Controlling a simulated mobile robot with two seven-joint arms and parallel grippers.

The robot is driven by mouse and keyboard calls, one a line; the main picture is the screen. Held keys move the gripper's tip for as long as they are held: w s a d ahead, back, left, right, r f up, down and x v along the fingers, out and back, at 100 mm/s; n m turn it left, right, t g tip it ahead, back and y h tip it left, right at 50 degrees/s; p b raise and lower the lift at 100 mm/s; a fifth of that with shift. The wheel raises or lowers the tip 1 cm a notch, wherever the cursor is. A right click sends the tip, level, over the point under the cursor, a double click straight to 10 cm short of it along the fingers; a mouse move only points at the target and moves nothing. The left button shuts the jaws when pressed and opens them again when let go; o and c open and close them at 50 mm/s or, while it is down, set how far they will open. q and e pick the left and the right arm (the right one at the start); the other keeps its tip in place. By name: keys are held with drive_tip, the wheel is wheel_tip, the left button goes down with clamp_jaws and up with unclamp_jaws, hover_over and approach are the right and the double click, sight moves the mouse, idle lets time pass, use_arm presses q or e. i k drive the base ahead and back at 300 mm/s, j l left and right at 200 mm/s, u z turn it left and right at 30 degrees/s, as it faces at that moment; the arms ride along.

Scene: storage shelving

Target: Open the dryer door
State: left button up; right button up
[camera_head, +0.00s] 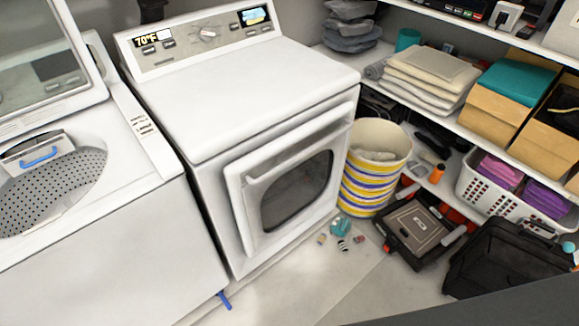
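The white dryer (250,85) stands in the middle of the view, its control panel (205,40) along the back top. Its door (236,190) is on the front face, with a dark rounded window (297,190) and a ledge-like bar along the top. The door's left edge stands out a little from the dryer front; I cannot tell whether it is shut or slightly ajar. Neither of my grippers shows in this view.
A washer (160,165) with its lid raised stands left of the dryer. A striped basket (372,165) stands close to the dryer's right side. A black case (412,225) and small items (341,228) lie on the floor. Pale floor (300,285) in front is mostly clear.

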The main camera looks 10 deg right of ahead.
sight(274, 187)
drive_tip(key=i+l, duration=0.1)
drive_tip(key=l, duration=0.9)
drive_tip(key=i+l, duration=0.15)
drive_tip(key=l, duration=0.8)
drive_tip(key=i, duration=0.05)
